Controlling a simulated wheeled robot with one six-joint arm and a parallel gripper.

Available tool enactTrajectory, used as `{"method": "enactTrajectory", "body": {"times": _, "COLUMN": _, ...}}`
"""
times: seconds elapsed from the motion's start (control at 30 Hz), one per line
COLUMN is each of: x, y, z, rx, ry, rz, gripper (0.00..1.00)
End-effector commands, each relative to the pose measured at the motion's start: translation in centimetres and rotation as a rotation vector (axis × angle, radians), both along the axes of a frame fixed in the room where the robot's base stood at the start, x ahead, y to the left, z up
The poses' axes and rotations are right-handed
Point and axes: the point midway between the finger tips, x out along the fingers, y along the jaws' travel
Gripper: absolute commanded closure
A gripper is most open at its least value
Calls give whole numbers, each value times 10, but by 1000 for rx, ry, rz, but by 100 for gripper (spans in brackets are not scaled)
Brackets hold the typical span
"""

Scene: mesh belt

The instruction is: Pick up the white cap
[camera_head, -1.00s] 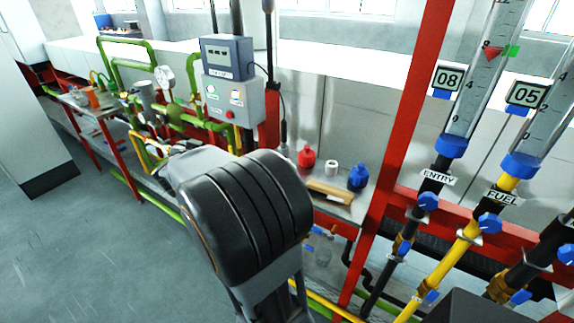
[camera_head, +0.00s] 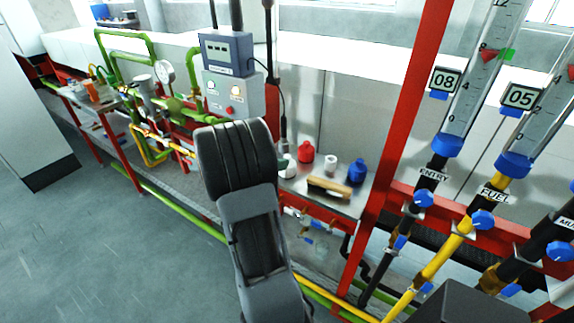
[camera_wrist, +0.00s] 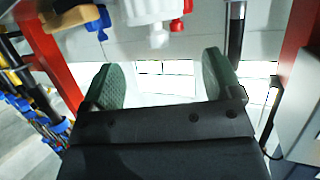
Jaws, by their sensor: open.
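A small white cylinder, most like the white cap (camera_head: 330,166), stands on the metal shelf between the red and blue bottles. A second pale round object (camera_head: 291,169) sits left of it, partly hidden. In the wrist view a large white object (camera_wrist: 148,10) is cut off by the top edge, with a pale knob below it; I cannot tell which of the two pale objects it is. My gripper (camera_wrist: 158,80) is open, its two green-padded fingers apart with nothing between them. The white object lies beyond the fingertips, not touching them. In the head view my arm hides most of the gripper.
A red bottle (camera_head: 306,152), a blue bottle (camera_head: 357,171) and a wooden-backed block (camera_head: 330,188) crowd the shelf (camera_head: 346,207). A red post (camera_head: 400,130) rises on the right. A control box (camera_head: 235,93) and green pipes (camera_head: 125,33) stand left. Floor at left is clear.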

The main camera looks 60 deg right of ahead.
Motion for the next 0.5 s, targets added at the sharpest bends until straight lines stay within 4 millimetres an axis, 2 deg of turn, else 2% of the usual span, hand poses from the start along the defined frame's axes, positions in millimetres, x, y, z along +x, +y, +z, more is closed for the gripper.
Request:
{"method": "enactTrajectory", "body": {"times": 0.17, "x": -3, "y": -7, "z": -3, "rx": 0, "ry": -2, "rz": 1, "gripper": 15}}
{"method": "enactTrajectory", "body": {"times": 0.5, "x": -18, "y": -42, "z": -20, "rx": 1, "ry": -1, "rz": 0, "gripper": 15}}
